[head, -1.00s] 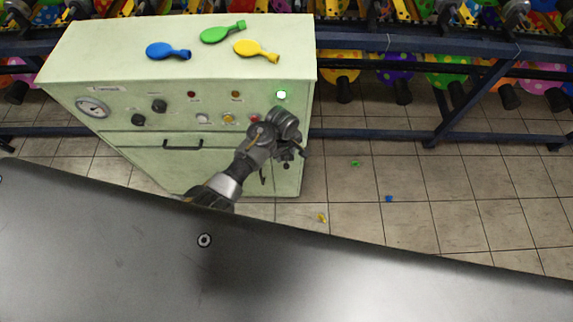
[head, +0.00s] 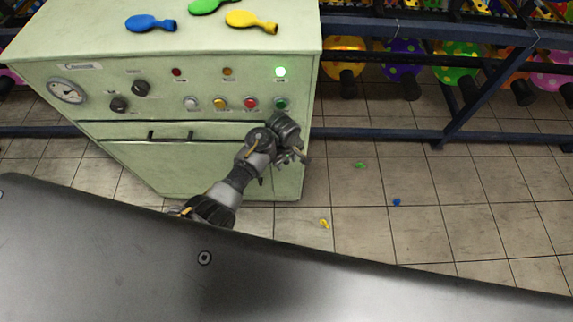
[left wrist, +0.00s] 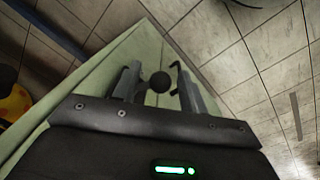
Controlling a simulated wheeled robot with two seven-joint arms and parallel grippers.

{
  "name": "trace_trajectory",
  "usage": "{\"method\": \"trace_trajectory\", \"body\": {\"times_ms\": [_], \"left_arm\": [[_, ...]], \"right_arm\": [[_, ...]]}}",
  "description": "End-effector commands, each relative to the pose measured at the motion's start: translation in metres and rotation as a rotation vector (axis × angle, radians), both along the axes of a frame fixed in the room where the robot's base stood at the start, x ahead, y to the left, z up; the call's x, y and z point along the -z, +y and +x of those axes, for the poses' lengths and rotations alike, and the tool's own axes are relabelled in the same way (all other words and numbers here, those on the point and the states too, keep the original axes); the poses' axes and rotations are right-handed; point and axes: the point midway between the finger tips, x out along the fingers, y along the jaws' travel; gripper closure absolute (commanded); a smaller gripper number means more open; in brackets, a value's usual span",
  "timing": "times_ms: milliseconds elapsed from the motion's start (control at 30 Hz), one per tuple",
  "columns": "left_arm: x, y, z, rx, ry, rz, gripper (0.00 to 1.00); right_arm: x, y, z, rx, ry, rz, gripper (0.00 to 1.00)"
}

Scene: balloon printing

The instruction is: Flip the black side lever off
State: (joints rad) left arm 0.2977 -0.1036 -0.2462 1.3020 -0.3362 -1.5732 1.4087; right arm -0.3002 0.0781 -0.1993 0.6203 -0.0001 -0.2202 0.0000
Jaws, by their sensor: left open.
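The black side lever shows in the left wrist view as a round black knob (left wrist: 160,82) against the pale green cabinet. My left gripper (left wrist: 157,68) is open, with one finger on each side of the knob. I cannot tell whether either finger touches it. In the head view my left gripper (head: 291,152) is at the lower right of the cabinet (head: 240,175), below the row of buttons. The arm and gripper hide most of the lever there, so its position cannot be read. My right gripper is not in view.
Blue (head: 151,23), green and yellow balloons lie on top. A blue rack (head: 450,115) stands behind. Small coloured bits lie on the open tiled floor at right.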

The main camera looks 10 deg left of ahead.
Motion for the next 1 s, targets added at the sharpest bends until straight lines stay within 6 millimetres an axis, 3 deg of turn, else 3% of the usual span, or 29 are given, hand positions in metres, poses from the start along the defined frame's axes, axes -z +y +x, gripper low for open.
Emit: {"method": "trace_trajectory", "body": {"times_ms": [367,700,1000], "left_arm": [[0.0031,-0.0002,0.0004,0.0,-0.001,-0.001,0.57],[0.0033,0.0,0.0003,-0.001,0.0,0.0,0.99],[0.0041,0.0027,0.0016,-0.006,-0.006,0.002,1.0]], "right_arm": [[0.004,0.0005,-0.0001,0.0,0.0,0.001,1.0],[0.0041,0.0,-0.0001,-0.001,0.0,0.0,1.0],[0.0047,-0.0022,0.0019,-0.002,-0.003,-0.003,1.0]]}}
